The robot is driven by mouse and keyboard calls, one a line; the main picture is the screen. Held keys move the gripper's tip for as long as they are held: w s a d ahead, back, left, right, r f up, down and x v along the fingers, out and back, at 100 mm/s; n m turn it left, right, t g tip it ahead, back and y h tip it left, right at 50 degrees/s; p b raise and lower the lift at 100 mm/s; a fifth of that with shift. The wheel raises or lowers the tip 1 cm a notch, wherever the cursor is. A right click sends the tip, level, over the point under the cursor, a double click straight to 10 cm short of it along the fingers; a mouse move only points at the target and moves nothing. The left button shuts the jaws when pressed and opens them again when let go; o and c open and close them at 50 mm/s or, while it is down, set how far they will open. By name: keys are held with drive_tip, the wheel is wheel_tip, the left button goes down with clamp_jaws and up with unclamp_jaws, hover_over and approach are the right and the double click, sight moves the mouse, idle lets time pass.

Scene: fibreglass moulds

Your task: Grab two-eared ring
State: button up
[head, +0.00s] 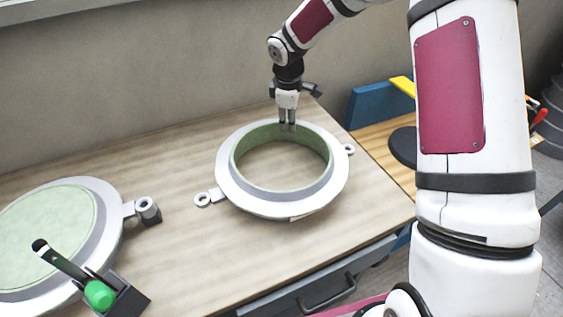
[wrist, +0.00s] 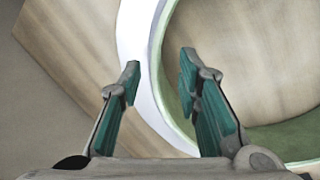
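The two-eared ring (head: 228,182) lies on the wooden table in the head view, grey-white outside with a green inner wall. One ear (head: 203,199) points left and the other (head: 348,149) points right. My gripper (head: 287,124) points down at the ring's far rim. In the wrist view my gripper (wrist: 158,80) is open, with its teal-padded fingers apart on either side of the ring's rim (wrist: 150,68). The left finger shows over the outer side and the right finger over the inner side. I cannot tell whether the fingers touch the rim.
A round mould (head: 107,225) with a green face sits on the table at left. A clamp with a green knob (head: 99,294) stands at its front. A wall runs behind the table. A grey drawer (head: 318,290) is below the front edge. Bare tabletop (head: 165,250) lies between mould and ring.

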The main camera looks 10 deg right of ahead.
drive_tip(key=shift+x, duration=0.8)
clamp_jaws()
drive_tip(key=shift+w+r, duration=0.1)
drive_tip(key=shift+r, duration=0.1)
